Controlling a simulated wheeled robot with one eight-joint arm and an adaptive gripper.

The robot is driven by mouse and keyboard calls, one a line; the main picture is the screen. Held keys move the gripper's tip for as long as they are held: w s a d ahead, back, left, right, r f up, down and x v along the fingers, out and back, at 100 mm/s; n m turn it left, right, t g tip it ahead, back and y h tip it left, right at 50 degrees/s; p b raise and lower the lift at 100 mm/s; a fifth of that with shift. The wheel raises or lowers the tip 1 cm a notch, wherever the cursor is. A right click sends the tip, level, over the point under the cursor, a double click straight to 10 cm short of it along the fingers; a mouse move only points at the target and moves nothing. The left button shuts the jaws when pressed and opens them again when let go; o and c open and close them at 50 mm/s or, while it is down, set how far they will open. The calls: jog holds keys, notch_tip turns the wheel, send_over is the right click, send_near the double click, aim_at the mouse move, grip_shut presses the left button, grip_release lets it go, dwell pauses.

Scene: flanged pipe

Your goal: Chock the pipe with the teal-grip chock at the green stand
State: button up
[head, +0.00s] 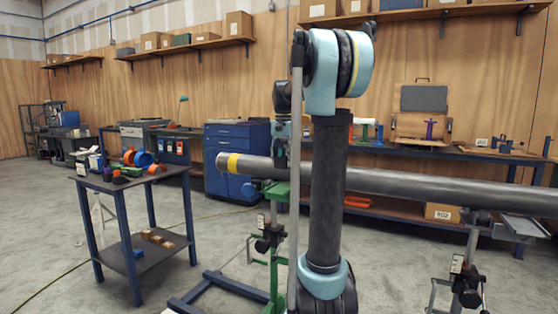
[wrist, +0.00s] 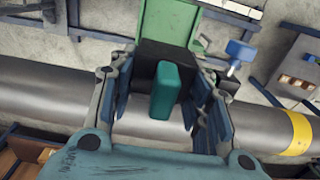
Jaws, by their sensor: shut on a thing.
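The grey pipe (head: 430,186) runs across the head view, with a yellow band (head: 232,163) near its left end. The green stand (head: 276,250) is under the pipe's left part, partly hidden by my arm. In the wrist view, my gripper (wrist: 163,95) is shut on the teal grip of the chock (wrist: 165,92), whose dark block lies beyond it. The chock is over or beside the pipe (wrist: 45,95), next to a green part of the stand (wrist: 168,20). I cannot tell whether it touches either. In the head view, the chock is not clearly visible.
A small side table (head: 128,183) with orange and blue parts stands at the left. A second stand (head: 467,270) is under the pipe's right part. A blue cabinet (head: 237,145) and a workbench (head: 385,148) are behind the pipe. A blue knob (wrist: 240,50) sits near the green part.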

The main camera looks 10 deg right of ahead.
aim_at(284, 186)
jog(key=shift+a+f, duration=0.15)
jog(key=shift+f, duration=0.45)
jog(key=shift+a+f, duration=0.15)
jog(key=shift+f, duration=3.5)
jog(key=shift+w+d, duration=0.7)
jog(key=shift+w, duration=0.25)
jog(key=o, duration=1.3)
jog(key=shift+s+a+r, duration=0.1)
jog(key=shift+s+r, duration=0.05)
jog(key=shift+r, duration=1)
jog(key=shift+s+a+r, duration=0.1)
jog(key=shift+s+r, duration=0.05)
jog(key=shift+r, duration=1.05)
jog(key=shift+s+a+r, duration=0.1)
jog(key=shift+s+r, duration=0.05)
jog(key=shift+r, duration=1)
